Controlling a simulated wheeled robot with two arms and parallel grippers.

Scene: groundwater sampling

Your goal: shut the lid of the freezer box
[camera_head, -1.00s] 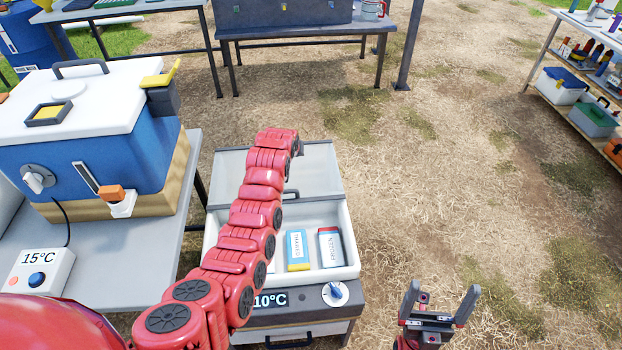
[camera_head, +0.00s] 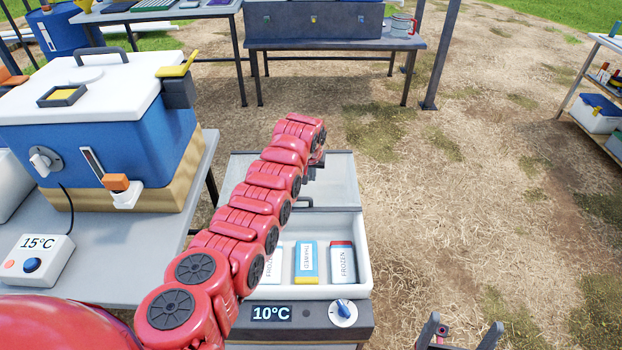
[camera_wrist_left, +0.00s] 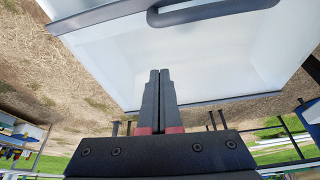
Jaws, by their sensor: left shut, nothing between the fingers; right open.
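The freezer box (camera_head: 358,284) stands low in the middle of the head view, white-walled with a dark front panel and a 10°C display (camera_head: 271,313). Its pale lid (camera_head: 338,188) is open, raised at the back. My left arm crosses in front of the box and hides part of it. My left gripper (camera_wrist_left: 159,72) is shut and empty; in the left wrist view its fingertips overlap the pale lid panel, and I cannot tell whether they touch. A dark handle (camera_wrist_left: 205,12) shows in that view. My right gripper (camera_head: 464,324) is open and empty, right of the box.
Cartons, one labelled FROZEN (camera_head: 342,263) and one THAWED (camera_head: 306,262), lie inside the box. A blue cooler (camera_head: 100,140) and a 15°C controller (camera_head: 36,258) stand on a table at left. A grey bench (camera_head: 330,44) is behind. Ground at right is open.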

